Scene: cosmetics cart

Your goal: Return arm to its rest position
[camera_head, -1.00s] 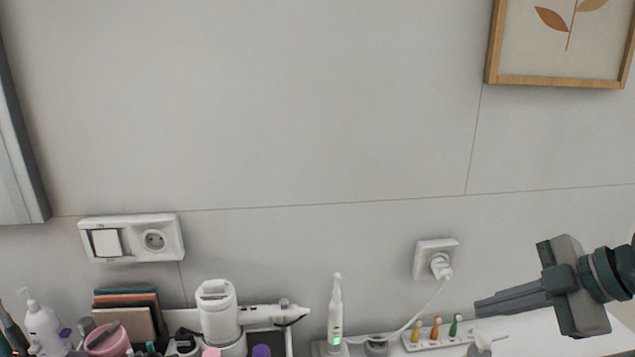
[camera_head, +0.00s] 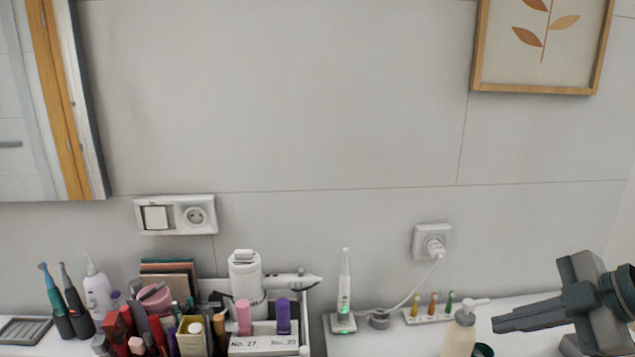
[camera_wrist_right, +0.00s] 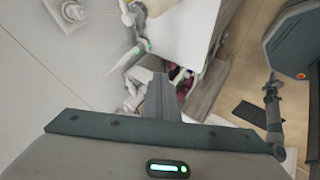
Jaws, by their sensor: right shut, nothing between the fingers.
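My right gripper (camera_head: 497,324) is at the lower right of the head view, its fingers pointing left above the white counter. It is shut and empty, with the fingers pressed together, and it touches nothing that I can see. In the right wrist view its closed fingers (camera_wrist_right: 160,100) show at the middle.
A pump bottle (camera_head: 460,332) stands left of the fingertips. A toothbrush on its charger (camera_head: 343,315), a rack of small brush heads (camera_head: 430,313) and a crowded cosmetics organizer (camera_head: 265,345) stand further left. A wall plug (camera_head: 433,241) has a cord.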

